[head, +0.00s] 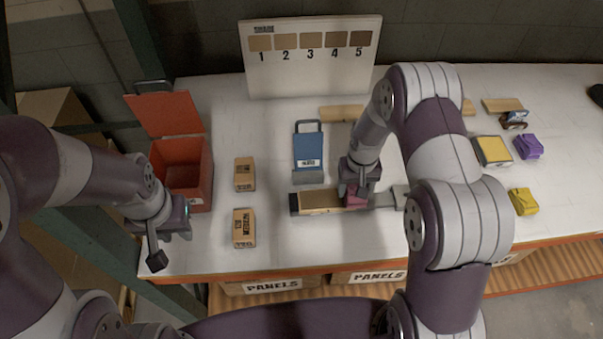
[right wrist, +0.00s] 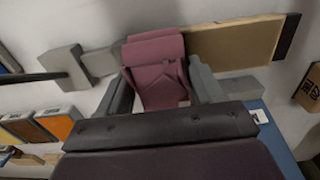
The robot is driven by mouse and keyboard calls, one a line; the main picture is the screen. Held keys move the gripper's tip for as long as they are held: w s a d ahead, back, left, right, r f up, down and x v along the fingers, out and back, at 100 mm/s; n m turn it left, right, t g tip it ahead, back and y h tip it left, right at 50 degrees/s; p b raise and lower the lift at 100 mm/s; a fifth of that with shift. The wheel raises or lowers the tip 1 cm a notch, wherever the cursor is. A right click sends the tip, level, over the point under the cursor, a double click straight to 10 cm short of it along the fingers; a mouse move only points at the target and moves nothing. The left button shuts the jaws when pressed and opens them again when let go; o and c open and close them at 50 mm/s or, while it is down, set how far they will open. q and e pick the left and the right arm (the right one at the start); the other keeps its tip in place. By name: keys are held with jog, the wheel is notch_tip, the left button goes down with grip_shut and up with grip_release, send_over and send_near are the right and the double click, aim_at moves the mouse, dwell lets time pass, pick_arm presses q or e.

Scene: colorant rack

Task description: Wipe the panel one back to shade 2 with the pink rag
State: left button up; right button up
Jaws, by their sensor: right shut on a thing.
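The panel (head: 322,200) is a tan-brown board lying flat between dark and grey end holders on the white table; it also shows in the right wrist view (right wrist: 232,45). My right gripper (head: 357,188) is shut on the pink rag (right wrist: 156,62), at the panel's right end in the head view. The rag (head: 355,197) overlaps that end in the picture; I cannot tell whether it presses on it. The shade board (head: 312,80) stands at the back with patches numbered 1 to 5, light to dark. My left gripper (head: 162,245) hangs by the table's left front edge; its jaw opening is unclear.
A red open-lidded bin (head: 207,170) stands at left, beside two small cartons (head: 244,174). A blue item (head: 308,148) with a handle lies behind the panel. At right are a yellow-topped pad (head: 492,150), a purple rag (head: 528,147) and a yellow rag (head: 523,201).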

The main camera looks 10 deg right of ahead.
jog(key=r+p, duration=0.1)
jog(key=r, duration=0.2)
jog(key=shift+s+a+p, duration=0.1)
jog(key=shift+s+p, duration=0.1)
jog(key=shift+p, duration=0.2)
jog(key=shift+w+r+p, duration=0.25)
jog(key=shift+r+p, duration=0.3)
jog(key=shift+r, duration=0.15)
notch_tip(320, 180, up, 3)
jog(key=shift+s+r+p, duration=0.1)
jog(key=shift+s+p, duration=0.05)
jog(key=shift+p, duration=0.95)
jog(key=shift+r, duration=0.25)
